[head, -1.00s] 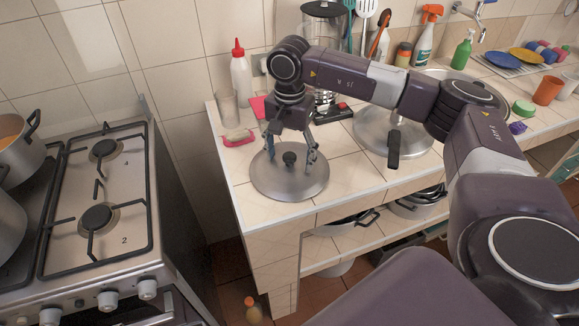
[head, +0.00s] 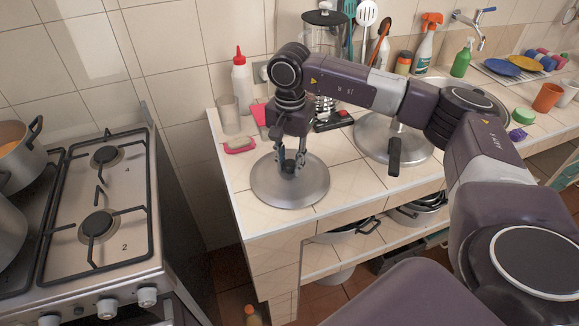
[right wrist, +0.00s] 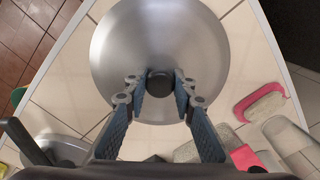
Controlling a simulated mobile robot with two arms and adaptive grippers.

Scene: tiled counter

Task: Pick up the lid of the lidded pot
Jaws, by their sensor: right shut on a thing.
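A round metal lid (head: 262,188) with a black knob lies on the near left corner of the tiled counter. It fills the upper middle of the right wrist view (right wrist: 115,55). My right gripper (head: 290,167) reaches down from above, over the middle of the lid. Its two fingers are closed in on both sides of the black knob (right wrist: 160,82), shut on it. The lid looks flat on the counter; I cannot make out a gap under it. No pot shows under the lid. My left gripper is not in view.
A second round metal piece with a black handle (head: 394,155) stands right of the lid. A pink sponge dish (head: 239,146), a glass (head: 229,115) and a red-capped bottle (head: 242,82) are behind. The stove (head: 125,220) is left across a gap. Pots (head: 345,232) sit on the shelf below.

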